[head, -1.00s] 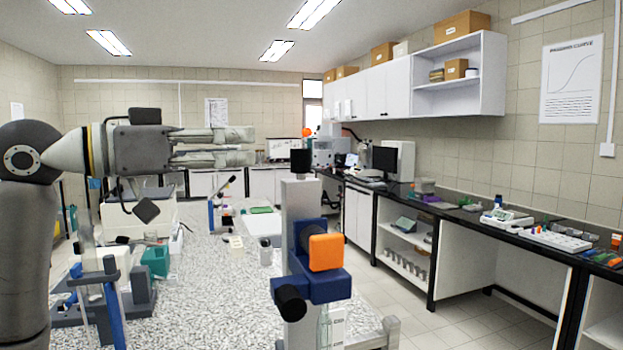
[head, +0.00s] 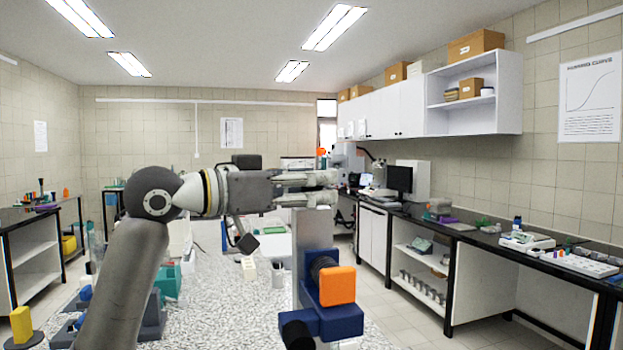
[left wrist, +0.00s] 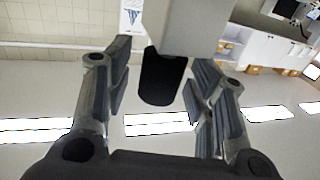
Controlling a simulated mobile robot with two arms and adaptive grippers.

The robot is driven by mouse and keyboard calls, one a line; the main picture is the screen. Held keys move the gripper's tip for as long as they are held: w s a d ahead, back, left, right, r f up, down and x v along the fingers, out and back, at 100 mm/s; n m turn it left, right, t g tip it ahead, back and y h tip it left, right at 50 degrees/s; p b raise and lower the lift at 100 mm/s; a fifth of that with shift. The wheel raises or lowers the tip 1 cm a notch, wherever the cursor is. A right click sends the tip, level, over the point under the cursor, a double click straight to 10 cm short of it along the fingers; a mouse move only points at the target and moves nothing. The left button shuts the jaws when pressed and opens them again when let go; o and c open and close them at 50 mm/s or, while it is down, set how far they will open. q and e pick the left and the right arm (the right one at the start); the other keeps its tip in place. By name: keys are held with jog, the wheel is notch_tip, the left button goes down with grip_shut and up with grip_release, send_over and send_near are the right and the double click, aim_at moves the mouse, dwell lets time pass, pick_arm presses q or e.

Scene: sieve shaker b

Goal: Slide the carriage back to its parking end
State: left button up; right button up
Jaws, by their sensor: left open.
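A blue carriage-like block (head: 333,321) with an orange piece (head: 337,286) and black knobs sits low on an upright grey post (head: 312,235) in the head view. My left gripper (head: 322,188) reaches in from the left at the top of the post, with its fingers pointing right. In the left wrist view a black cap (left wrist: 162,78) on the end of the grey post (left wrist: 187,22) stands between the two spread fingers, with gaps on both sides. My right gripper is not in view.
The speckled bench (head: 225,310) holds a teal box (head: 168,281) and a small white cup holder (head: 248,268) left of the post. A yellow block (head: 21,324) stands at the lower left. A black-topped side counter (head: 470,232) with lab items runs along the right.

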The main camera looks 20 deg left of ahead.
pick_arm(q)
jog(key=shift+w+d, duration=0.1)
jog(key=shift+c, duration=0.3)
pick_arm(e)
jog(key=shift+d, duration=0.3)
pick_arm(q)
grip_shut()
jog(key=shift+w+d, duration=0.1)
jog(key=shift+d, duration=0.1)
jog(key=w+d+p, duration=0.7)
jog(key=w+d, duration=0.1)
jog(key=d, duration=0.5)
jog(key=shift+w+p, duration=0.35)
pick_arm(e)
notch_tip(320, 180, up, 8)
pick_arm(q)
jog(key=shift+r, duration=0.15)
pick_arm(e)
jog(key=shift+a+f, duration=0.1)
pick_arm(q)
jog(key=shift+c, duration=1.3)
grip_release()
jog(key=o, duration=0.3)
jog(key=shift+w+d, duration=0.2)
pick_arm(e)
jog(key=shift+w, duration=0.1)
pick_arm(q)
jog(key=shift+s+a, duration=0.1)
jog(key=shift+a, duration=0.05)
